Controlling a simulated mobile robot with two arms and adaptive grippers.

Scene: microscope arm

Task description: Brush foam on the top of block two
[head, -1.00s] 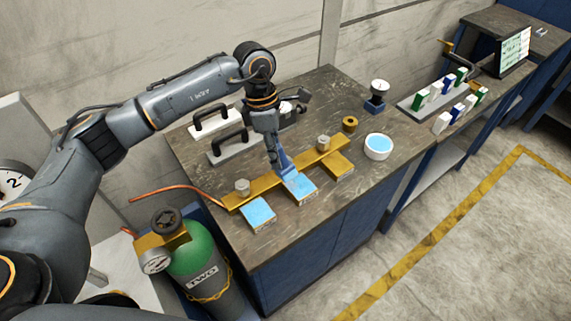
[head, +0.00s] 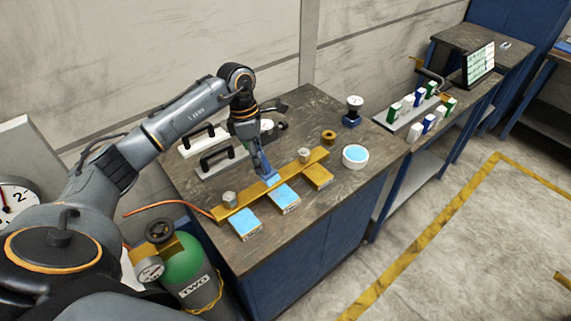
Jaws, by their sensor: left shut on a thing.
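Three brass blocks sit along a brass bar (head: 240,203) on the bench. The left block (head: 245,224) and the middle block (head: 284,197) have light blue foam over their tops. The right block (head: 318,177) shows a bare brass top. A white bowl (head: 345,162) holds blue foam, to the right of the blocks. My left gripper (head: 256,154) is shut on a blue brush (head: 264,167). The brush points down over the bar, just behind and left of the middle block. Whether its tip touches the bar cannot be told. My right gripper is not in view.
Two metal knobs (head: 229,199) (head: 304,155) stand on the bar. Black-handled plates (head: 217,164), a brass ring (head: 329,136) and a small gauge (head: 354,107) stand behind. A green gas cylinder (head: 184,266) with an orange hose stands at the bench's left front. The bench's front right is clear.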

